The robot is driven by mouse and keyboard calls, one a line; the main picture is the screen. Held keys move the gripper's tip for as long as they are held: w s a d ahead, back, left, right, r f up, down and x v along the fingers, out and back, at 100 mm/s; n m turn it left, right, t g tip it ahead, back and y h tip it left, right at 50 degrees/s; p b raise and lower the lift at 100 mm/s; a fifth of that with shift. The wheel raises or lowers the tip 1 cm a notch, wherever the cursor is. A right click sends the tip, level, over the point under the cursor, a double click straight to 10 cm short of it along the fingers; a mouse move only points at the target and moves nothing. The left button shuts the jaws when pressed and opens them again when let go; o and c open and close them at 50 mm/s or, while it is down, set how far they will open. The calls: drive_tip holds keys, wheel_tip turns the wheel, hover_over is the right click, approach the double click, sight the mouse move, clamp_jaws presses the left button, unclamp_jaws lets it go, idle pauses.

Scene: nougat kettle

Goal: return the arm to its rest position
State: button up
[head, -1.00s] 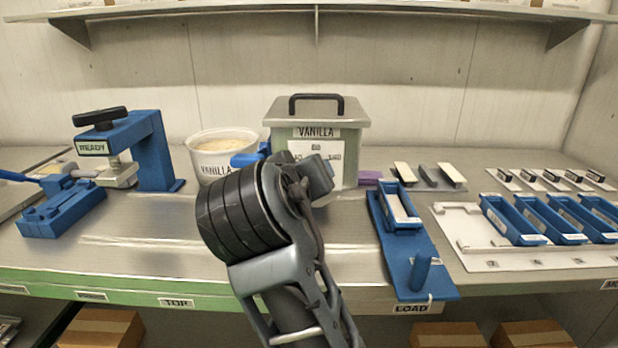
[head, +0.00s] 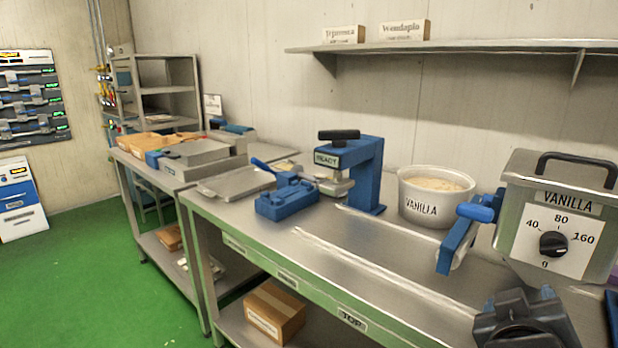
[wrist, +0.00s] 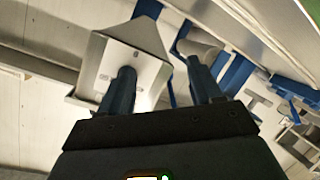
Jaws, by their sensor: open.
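My gripper (wrist: 163,82) shows in the wrist view with its two dark fingers apart and nothing between them. Behind the fingers is a pale panel on a metal box (wrist: 150,62), partly covered by the left finger. In the head view a dark part of my arm (head: 525,322) is at the bottom right, in front of the lidded VANILLA kettle (head: 580,200) with its dial.
A blue lever part (head: 458,240) sticks out left of the kettle. A white VANILLA tub (head: 432,205) and a blue press (head: 365,175) stand on the steel bench (head: 330,235). A shelf (head: 450,46) runs above. Green floor (head: 90,270) is clear at left.

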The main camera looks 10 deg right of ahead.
drive_tip(key=s+a+f+n+t+y, duration=0.3)
drive_tip(key=s+a+f+n+y, duration=0.35)
drive_tip(key=s+f, duration=0.65)
drive_tip(key=s+a+r+m+y, duration=0.1)
drive_tip(key=s+a+m+y, duration=0.1)
drive_tip(key=s, duration=0.7)
drive_tip(key=s+a+r+m+t+y, duration=0.1)
drive_tip(key=s+a+r+m+y, duration=0.1)
drive_tip(key=s, duration=0.7)
drive_tip(key=shift+s+a+m+t, duration=0.15)
drive_tip(key=shift+a+m+t, duration=0.2)
drive_tip(key=shift+a, duration=0.35)
